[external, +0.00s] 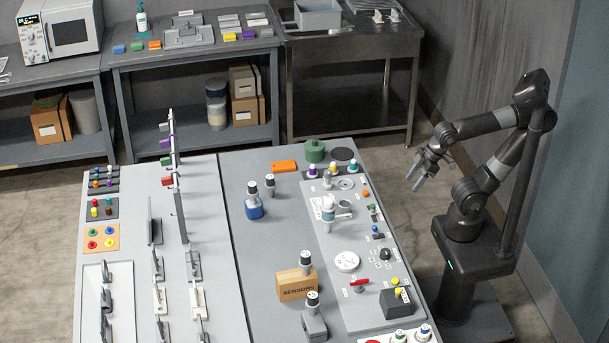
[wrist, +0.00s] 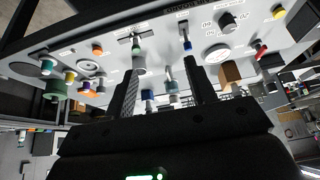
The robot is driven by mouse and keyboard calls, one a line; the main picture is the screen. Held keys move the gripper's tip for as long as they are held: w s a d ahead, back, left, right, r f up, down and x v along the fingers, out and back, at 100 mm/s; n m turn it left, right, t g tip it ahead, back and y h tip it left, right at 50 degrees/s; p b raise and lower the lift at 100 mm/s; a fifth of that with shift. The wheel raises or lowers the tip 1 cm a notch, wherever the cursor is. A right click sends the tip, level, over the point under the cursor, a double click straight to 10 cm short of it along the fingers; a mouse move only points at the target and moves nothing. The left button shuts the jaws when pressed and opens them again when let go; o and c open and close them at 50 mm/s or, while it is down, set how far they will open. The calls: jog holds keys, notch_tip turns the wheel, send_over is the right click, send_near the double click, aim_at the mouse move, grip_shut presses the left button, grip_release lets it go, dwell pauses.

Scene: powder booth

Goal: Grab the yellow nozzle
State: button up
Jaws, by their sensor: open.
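The likely yellow nozzle (external: 333,169) is a small upright piece with a yellow part, between a purple-marked and a teal-marked one at the panel's far end. In the wrist view, a small yellow-marked piece (wrist: 70,76) shows at the left, beside the green cylinder; I cannot be sure it is the same one. My gripper (external: 416,183) hangs in the air to the right of the bench, well apart from the nozzle. Its fingers are spread and empty, and they also show in the wrist view (wrist: 160,78).
A green cylinder (external: 314,151) stands near the nozzle row. A blue bottle (external: 254,207) and a sensors box (external: 297,285) stand left of the panel. Floor is clear behind the bench.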

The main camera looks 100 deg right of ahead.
jog(key=m+g+h, duration=0.1)
jog(key=m, duration=0.2)
send_near(334, 163)
jog(key=x, duration=1)
jog(key=shift+f, duration=0.25)
jog(key=shift+c, duration=0.5)
jog(key=c, duration=1)
